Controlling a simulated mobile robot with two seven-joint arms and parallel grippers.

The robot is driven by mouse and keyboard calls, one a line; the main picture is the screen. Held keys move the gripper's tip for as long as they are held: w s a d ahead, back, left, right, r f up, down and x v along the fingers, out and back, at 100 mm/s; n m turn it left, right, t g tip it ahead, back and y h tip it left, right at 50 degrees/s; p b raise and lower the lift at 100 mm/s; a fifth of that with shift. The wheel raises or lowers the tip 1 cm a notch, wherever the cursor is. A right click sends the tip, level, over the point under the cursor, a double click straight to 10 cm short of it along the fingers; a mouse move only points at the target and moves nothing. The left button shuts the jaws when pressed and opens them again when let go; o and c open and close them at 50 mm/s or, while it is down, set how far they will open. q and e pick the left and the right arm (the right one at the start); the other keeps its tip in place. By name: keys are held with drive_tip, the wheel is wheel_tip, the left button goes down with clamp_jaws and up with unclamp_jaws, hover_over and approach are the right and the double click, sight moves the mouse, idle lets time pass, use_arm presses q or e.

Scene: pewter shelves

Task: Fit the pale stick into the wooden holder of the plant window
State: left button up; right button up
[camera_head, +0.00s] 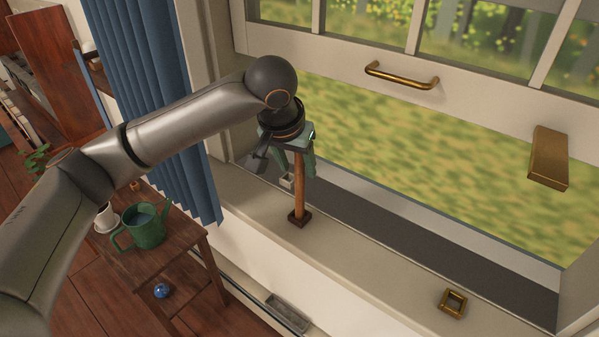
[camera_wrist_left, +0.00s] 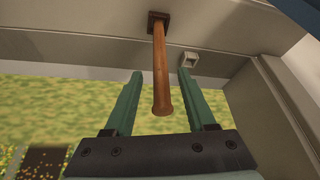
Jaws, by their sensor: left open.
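A plain orange-brown wooden stick (camera_head: 300,190) stands upright on the window sill, its lower end at the small dark wooden holder (camera_head: 298,217). It looks seated there. In the left wrist view the stick (camera_wrist_left: 161,75) runs from the holder (camera_wrist_left: 158,20) to its rounded free end. My left gripper (camera_head: 297,170) is open above the sill. Its two green fingers stand on either side of the stick's upper part, with visible gaps in the wrist view (camera_wrist_left: 160,74). The stick's top is hidden by the gripper in the head view. My right gripper is not in view.
A small pale square holder (camera_wrist_left: 190,60) is close beside the fingers. A brass square holder (camera_head: 453,304) sits farther right on the sill (camera_head: 375,262). A raised sash with a brass handle (camera_head: 401,77) hangs above. A blue curtain (camera_head: 152,90) and a watering can (camera_head: 145,226) are left.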

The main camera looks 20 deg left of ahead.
use_arm(q)
drive_tip(key=v, duration=0.7)
drive_tip(key=shift+r, duration=0.35)
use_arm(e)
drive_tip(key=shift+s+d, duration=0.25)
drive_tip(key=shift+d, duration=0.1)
use_arm(q)
drive_tip(key=shift+s, duration=0.1)
